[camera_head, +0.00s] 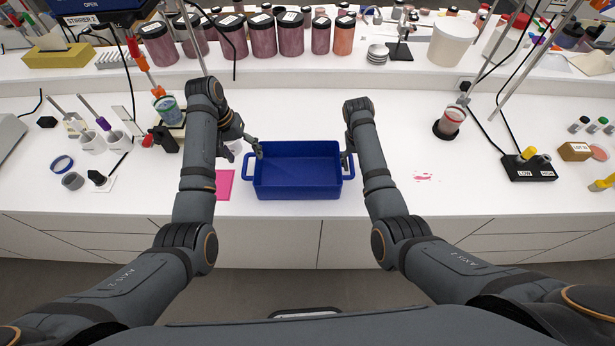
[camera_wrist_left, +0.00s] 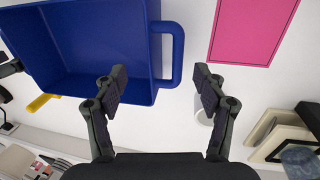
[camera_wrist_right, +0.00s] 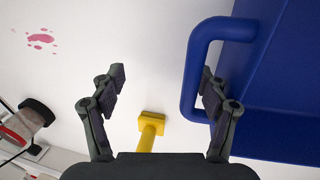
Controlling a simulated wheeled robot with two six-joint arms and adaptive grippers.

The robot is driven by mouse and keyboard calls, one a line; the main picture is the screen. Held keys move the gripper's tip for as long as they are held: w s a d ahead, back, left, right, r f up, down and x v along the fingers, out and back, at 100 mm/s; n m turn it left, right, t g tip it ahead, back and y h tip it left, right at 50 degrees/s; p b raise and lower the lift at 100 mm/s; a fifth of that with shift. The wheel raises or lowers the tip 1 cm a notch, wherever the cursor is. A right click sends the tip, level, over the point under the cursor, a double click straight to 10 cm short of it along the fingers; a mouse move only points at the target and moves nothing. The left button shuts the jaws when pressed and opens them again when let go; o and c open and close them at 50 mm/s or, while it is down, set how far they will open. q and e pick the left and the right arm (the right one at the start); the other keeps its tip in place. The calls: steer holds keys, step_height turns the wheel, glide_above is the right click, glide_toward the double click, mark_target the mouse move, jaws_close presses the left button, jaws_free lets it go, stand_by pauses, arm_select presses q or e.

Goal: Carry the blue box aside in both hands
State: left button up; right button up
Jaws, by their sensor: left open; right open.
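The blue box (camera_head: 297,193) is an open, empty tray with a loop handle at each end, flat on the white bench in the head view. My left gripper (camera_head: 246,152) is open at the box's left handle. In the left wrist view, that handle (camera_wrist_left: 176,50) shows between the spread fingers (camera_wrist_left: 161,76). My right gripper (camera_head: 347,158) is open at the right end, partly hidden by its arm. In the right wrist view, the right handle (camera_wrist_right: 192,75) shows between the fingers (camera_wrist_right: 163,78), close to the right finger, which overlaps it. Contact cannot be told.
A pink sheet (camera_head: 223,184) lies left of the box. A pink stain (camera_head: 423,177) marks clear bench to the right. A yellow-handled thing (camera_wrist_right: 149,128) lies near the right handle. Farther right are a jar in a black stand (camera_head: 447,125) and a black controller (camera_head: 528,166).

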step_height(320, 180, up, 12)
steer(key=a, duration=0.2)
steer(key=shift+a, duration=0.3)
steer(key=shift+f, duration=0.15)
